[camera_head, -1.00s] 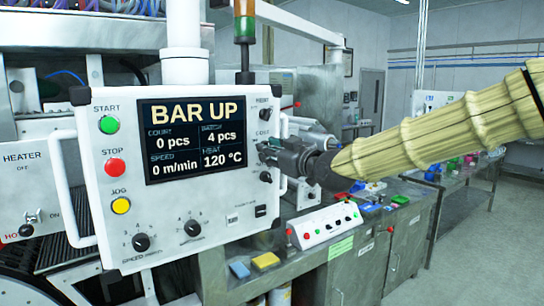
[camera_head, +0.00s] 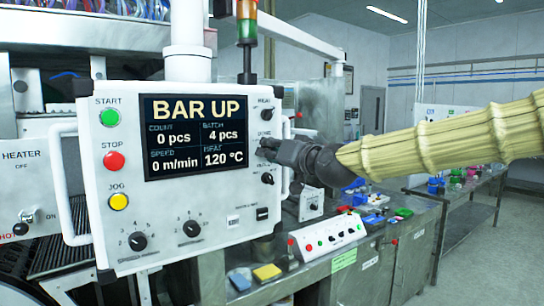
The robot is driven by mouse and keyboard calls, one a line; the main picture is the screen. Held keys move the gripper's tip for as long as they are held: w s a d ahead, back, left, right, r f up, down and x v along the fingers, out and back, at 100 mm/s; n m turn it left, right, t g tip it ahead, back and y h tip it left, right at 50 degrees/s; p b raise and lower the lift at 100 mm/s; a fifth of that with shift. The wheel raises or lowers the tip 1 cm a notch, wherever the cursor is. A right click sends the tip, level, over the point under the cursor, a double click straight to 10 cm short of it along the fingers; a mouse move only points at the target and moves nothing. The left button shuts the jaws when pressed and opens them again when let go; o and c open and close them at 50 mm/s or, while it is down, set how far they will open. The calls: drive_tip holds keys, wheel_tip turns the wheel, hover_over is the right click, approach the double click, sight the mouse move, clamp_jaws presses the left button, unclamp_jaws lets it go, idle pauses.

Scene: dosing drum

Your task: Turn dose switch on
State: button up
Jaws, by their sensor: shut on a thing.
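The dose switch sits in the column of small switches at the right edge of the white control panel (camera_head: 225,205). It is mostly hidden behind my gripper (camera_head: 266,148), and its small label above is too blurred to read surely. My gripper reaches in from the right with its fingertips at the panel face, shut on the dose switch. Which way the switch lever points cannot be seen. The display (camera_head: 195,137) reads BAR UP, count 0 pcs, batch 4 pcs, speed 0 m/min and 120 °C.
Small switches sit close above (camera_head: 266,114) and below (camera_head: 267,178) my gripper. A white handle (camera_head: 286,155) runs along the panel's right side. Start (camera_head: 109,117), stop (camera_head: 113,160) and jog (camera_head: 119,201) buttons are at the left. A bench (camera_head: 345,250) stands below right.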

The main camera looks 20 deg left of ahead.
drive_tip(key=shift+m, duration=0.3)
drive_tip(key=o, duration=1)
drive_tip(key=v, duration=1.2)
